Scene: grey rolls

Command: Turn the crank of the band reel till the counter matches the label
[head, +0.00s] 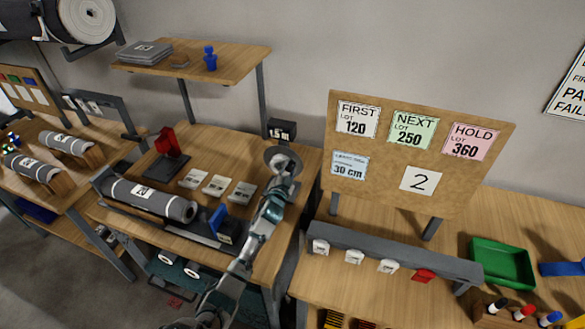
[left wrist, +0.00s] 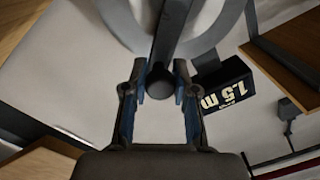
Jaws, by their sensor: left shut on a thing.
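The band reel (head: 272,155) is a pale round disc at the back right of the middle table, largely hidden by my left arm. It shows as a grey ring (left wrist: 122,22) in the left wrist view. My left gripper (left wrist: 160,88) is shut on the dark crank handle (left wrist: 160,76), one finger each side; in the head view the gripper (head: 284,172) is at the reel. The black counter (head: 282,130) behind the reel reads 1.5 m, upside down in the left wrist view (left wrist: 226,86). My right gripper is out of view.
A grey roll (head: 148,200), a red block (head: 167,140) and small cards lie left of my arm.

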